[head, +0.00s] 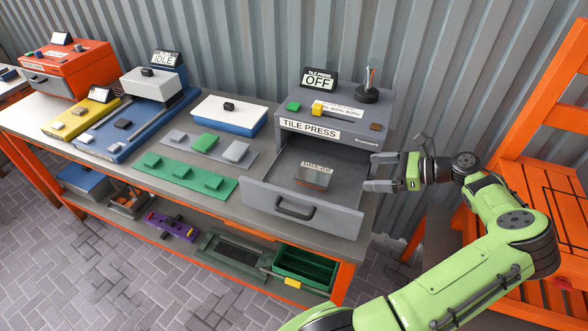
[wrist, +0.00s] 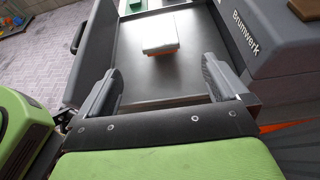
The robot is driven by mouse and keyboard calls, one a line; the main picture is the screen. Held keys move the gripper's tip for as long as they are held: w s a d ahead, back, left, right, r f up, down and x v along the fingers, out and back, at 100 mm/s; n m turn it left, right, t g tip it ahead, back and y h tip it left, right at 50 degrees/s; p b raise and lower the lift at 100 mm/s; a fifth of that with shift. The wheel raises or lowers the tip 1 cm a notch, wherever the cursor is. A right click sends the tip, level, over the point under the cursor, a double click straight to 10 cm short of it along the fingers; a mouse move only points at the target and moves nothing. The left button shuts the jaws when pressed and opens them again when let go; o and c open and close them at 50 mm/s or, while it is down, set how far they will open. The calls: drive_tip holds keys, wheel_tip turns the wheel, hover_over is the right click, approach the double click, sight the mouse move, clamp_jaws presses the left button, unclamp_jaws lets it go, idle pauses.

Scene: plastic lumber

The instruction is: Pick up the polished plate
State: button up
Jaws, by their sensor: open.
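A shiny, mirror-like plate (head: 313,176), which looks like the polished plate, lies in the open grey drawer (head: 300,211) of the tile press (head: 335,121). In the wrist view the plate (wrist: 158,32) is a pale slab with an orange tint on its near side, beyond the fingertips and roughly centred between them. My gripper (head: 372,173) is open and empty at the drawer's right side, apart from the plate. In the wrist view both fingers of my gripper (wrist: 160,72) are spread wide toward the drawer floor.
The press's sign (head: 318,80) reads OFF. Left of the drawer lie a green mat (head: 184,179) and a grey mat (head: 207,146) with small blocks. A blue and white box (head: 229,115) stands behind them. An orange chair (head: 540,190) stands at right. The drawer floor around the plate is clear.

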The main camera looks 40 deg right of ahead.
sight(314, 173)
drive_tip(key=b+x, duration=0.4)
drive_tip(key=x, duration=1.1)
drive_tip(key=shift+w+a+f, duration=0.2)
drive_tip(key=shift+a, duration=0.15)
drive_tip(key=shift+s+r, duration=0.1)
drive_tip(key=shift+c, duration=0.5)
drive_tip(key=c, duration=1)
